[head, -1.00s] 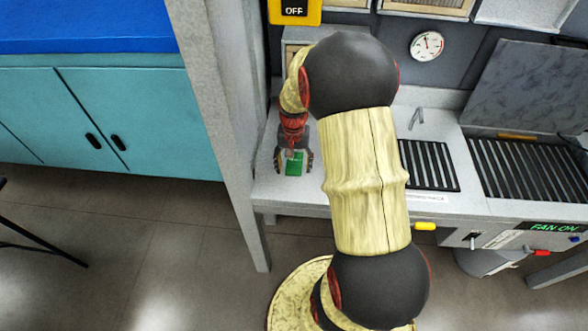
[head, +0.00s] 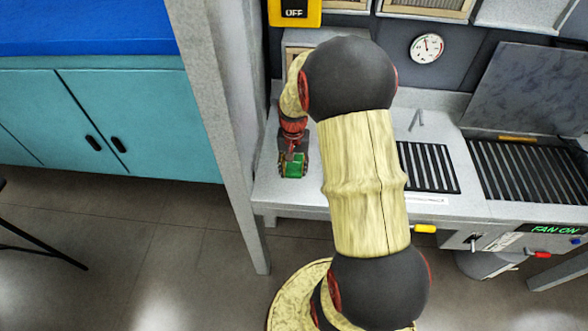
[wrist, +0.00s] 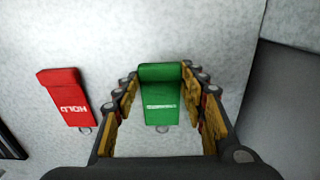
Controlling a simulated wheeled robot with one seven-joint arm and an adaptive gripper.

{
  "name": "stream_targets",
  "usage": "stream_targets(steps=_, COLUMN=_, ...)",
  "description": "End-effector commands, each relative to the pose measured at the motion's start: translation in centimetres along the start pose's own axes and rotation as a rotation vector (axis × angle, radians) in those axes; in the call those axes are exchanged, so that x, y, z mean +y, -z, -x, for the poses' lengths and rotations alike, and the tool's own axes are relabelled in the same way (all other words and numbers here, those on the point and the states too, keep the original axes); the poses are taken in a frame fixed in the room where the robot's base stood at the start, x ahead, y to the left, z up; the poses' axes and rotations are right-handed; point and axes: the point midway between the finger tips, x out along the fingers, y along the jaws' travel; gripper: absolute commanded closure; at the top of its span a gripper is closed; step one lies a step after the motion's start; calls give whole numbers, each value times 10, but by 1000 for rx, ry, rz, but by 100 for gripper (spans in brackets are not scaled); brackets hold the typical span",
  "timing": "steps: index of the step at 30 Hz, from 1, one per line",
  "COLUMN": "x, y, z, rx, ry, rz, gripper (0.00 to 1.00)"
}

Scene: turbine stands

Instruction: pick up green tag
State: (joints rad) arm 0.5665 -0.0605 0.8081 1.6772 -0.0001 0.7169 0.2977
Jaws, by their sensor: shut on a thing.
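The green tag (wrist: 160,98) lies flat on the pale grey bench top in the wrist view, with a small line of white print and a ring at its lower end. In the head view the green tag (head: 293,169) shows between the fingers of my gripper (head: 294,165), near the left end of the bench. The fingers hide part of the tag there.
A red tag marked HOLD (wrist: 66,98) lies to the left of the green tag in the wrist view. A grey post (head: 222,130) stands close left of the bench (head: 262,190). Slatted black grates (head: 429,166) are on the right.

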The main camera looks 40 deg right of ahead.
Motion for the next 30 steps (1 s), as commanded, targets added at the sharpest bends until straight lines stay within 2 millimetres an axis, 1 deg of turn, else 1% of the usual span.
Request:
stream_targets(steps=6, x=0, y=0, z=1, rx=0, ry=0, rz=0, gripper=76)
stream_targets(steps=10, x=0, y=0, z=6, rx=1, ry=0, rz=0, gripper=76)
stream_targets(steps=14, x=0, y=0, z=19, rx=1, ry=0, rz=0, gripper=76)
stream_targets(steps=17, x=0, y=1, z=35, rx=3, ry=1, rz=0, gripper=76)
stream_targets(steps=20, x=10, y=-11, z=53, rx=3, ry=1, rz=-2, gripper=76)
stream_targets(steps=26, x=33, y=-40, z=98, rx=4, ry=1, rz=-3, gripper=76)
stream_targets(steps=27, x=41, y=-50, z=101, rx=1, ry=0, rz=-3, gripper=76)
stream_targets(steps=30, x=56, y=-68, z=110, rx=1, ry=0, rz=-4, gripper=76)
